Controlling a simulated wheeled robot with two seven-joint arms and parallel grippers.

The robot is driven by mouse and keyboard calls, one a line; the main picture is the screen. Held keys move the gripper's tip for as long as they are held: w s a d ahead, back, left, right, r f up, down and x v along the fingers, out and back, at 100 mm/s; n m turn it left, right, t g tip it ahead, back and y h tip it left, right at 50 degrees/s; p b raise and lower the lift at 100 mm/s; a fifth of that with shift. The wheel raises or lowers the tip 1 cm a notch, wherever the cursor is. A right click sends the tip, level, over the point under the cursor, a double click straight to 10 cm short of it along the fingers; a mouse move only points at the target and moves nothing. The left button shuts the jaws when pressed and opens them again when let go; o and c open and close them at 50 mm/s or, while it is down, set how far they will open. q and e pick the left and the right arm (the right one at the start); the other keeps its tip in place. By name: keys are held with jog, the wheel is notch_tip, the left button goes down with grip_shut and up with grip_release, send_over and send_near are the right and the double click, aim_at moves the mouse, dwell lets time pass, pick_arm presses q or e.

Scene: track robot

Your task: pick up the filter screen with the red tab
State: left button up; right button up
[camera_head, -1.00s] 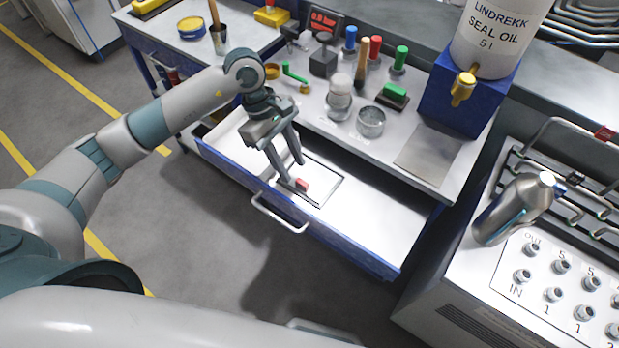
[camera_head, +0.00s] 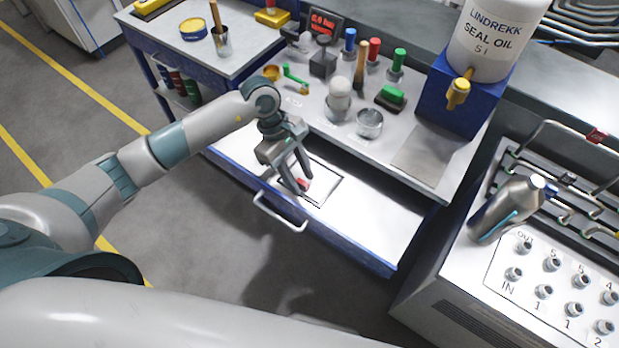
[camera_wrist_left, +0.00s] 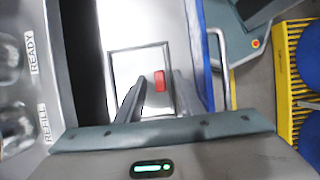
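The filter screen (camera_head: 325,188) is a flat, dark-rimmed rectangle lying in the open drawer. Its red tab (camera_head: 304,183) shows beside my fingers. In the left wrist view the filter screen (camera_wrist_left: 127,66) lies ahead of my fingers, with the red tab (camera_wrist_left: 159,81) between the two fingers' lines. My left gripper (camera_head: 304,185) is open, pointing down over the tab end of the screen; in the left wrist view the left gripper (camera_wrist_left: 158,95) has its fingers apart with nothing held. I cannot tell whether the fingertips touch the screen. My right gripper is not in view.
The blue-edged drawer (camera_head: 375,232) is pulled out, with a handle (camera_head: 280,213) in front. The bench above holds a cup (camera_head: 369,123), stamps and an oil container (camera_head: 497,40).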

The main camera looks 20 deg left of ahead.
pick_arm(q)
grip_shut()
jog(key=shift+r, duration=0.1)
